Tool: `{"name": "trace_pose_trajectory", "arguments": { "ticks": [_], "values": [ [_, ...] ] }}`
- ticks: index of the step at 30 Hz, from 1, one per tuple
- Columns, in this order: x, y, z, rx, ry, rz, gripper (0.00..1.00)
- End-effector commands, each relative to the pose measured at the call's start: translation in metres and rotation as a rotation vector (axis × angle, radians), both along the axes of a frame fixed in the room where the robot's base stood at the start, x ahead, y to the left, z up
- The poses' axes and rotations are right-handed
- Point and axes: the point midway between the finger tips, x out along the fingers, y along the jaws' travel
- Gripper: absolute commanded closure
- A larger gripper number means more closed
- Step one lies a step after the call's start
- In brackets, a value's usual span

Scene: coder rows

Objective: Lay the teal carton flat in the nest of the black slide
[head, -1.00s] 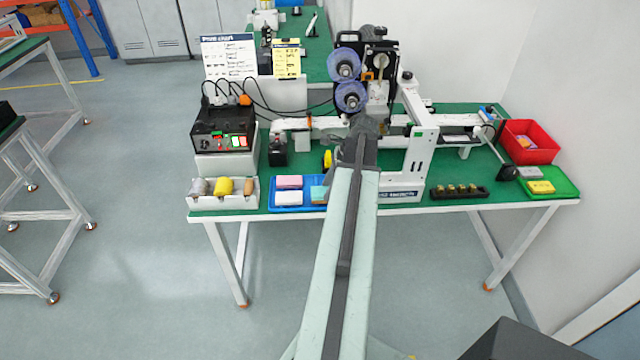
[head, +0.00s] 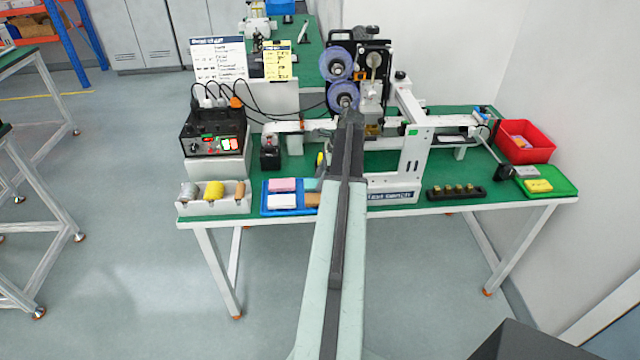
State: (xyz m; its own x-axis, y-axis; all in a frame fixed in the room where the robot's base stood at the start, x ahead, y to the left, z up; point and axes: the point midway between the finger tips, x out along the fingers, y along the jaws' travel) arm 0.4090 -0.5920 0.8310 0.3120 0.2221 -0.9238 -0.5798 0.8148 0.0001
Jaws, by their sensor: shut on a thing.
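The teal carton (head: 309,184) shows as a small patch just left of my arm, over the back right of the blue tray (head: 264,210). The rest of it is hidden behind my arm. My gripper (head: 347,150) is at the dark far end of my arm, and its fingertips are hidden.
The tray holds a pink carton (head: 282,184), a white carton (head: 283,201) and a brown carton (head: 312,200). A white bin of rolls (head: 213,208) stands left. A white upright frame (head: 414,165), black holder (head: 430,194), red bin (head: 525,155) and green tray (head: 562,187) stand right.

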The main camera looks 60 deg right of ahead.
Motion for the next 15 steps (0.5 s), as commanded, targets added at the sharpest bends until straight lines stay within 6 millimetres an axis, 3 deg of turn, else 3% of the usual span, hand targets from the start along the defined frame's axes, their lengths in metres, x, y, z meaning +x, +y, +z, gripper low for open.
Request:
{"name": "trace_pose_trajectory", "arguments": {
  "ticks": [6,7,8,15],
  "values": [
    [0.0002,0.0003,-0.0034,0.000,0.000,0.001,0.99],
    [0.0003,0.0002,-0.0023,0.000,0.000,0.001,0.50],
    [0.0003,0.0004,-0.0016,0.000,0.000,0.001,0.47],
    [0.0005,0.0005,-0.0015,0.000,0.000,0.001,0.47]
  ]
}}
